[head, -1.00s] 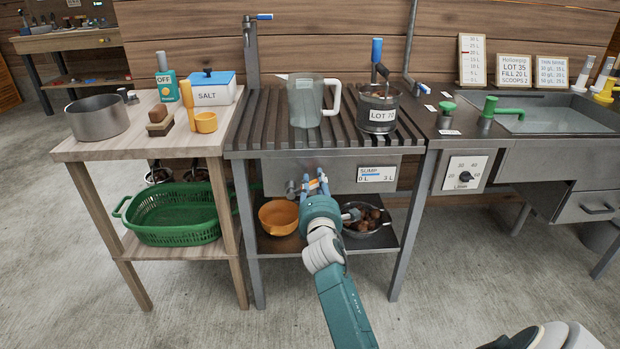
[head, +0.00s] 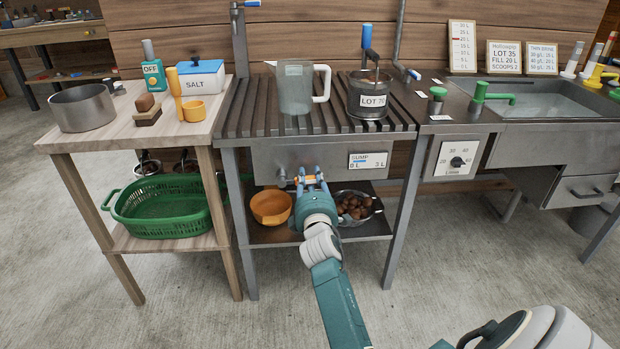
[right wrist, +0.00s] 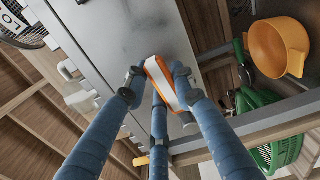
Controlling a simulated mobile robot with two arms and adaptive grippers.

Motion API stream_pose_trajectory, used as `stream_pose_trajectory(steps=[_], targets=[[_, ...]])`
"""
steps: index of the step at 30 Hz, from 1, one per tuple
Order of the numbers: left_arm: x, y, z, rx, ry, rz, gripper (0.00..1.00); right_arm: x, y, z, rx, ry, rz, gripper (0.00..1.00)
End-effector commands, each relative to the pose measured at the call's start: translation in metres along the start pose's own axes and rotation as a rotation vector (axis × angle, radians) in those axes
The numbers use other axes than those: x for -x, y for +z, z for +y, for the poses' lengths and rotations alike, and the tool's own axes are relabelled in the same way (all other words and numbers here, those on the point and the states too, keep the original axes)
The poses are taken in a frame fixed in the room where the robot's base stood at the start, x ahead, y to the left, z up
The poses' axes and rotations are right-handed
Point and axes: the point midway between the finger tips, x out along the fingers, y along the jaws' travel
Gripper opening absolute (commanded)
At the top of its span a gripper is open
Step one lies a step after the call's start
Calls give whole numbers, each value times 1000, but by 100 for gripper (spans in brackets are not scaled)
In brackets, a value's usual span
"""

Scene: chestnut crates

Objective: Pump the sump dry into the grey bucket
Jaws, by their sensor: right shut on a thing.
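The sump panel (head: 325,160) is the grey front under the slatted bench. Its SUMP gauge (head: 368,160) reads from 0 L to 3 L and has a short blue bar. My right gripper (head: 310,180) is at the panel's lower front. In the right wrist view, its blue fingers (right wrist: 160,85) are shut on an orange and white handle (right wrist: 166,84) close to the grey metal. A grey round container (head: 590,218), partly hidden, stands under the sink at right; I cannot tell whether it is the grey bucket. My left gripper is not in view.
A clear jug (head: 295,88) and a dark pot marked LOT 70 (head: 368,97) stand on the slatted bench (head: 330,118). On the shelf below are an orange bowl (head: 270,207) and a bowl of chestnuts (head: 355,207). A green basket (head: 162,210) is at left. The front floor is clear.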

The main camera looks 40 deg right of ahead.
Motion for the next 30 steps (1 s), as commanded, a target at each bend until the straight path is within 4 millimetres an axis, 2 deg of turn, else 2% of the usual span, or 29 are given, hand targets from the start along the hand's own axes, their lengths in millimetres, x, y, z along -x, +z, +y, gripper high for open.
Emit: stream_pose_trajectory(steps=[5, 6, 9, 20, 30], targets=[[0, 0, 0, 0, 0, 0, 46, 0, 0, -2, 2, -4, -1, 0], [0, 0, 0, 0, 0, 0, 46, 0, 0, -2, 3, -4, -1, 27], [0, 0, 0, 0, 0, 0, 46, 0, 0, -2, 3, -4, 0, 46], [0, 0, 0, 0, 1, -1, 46, 6, 0, -1, 3, -1, 0, 46], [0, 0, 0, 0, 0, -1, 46, 59, 0, -3, 3, -5, 1, 46]])
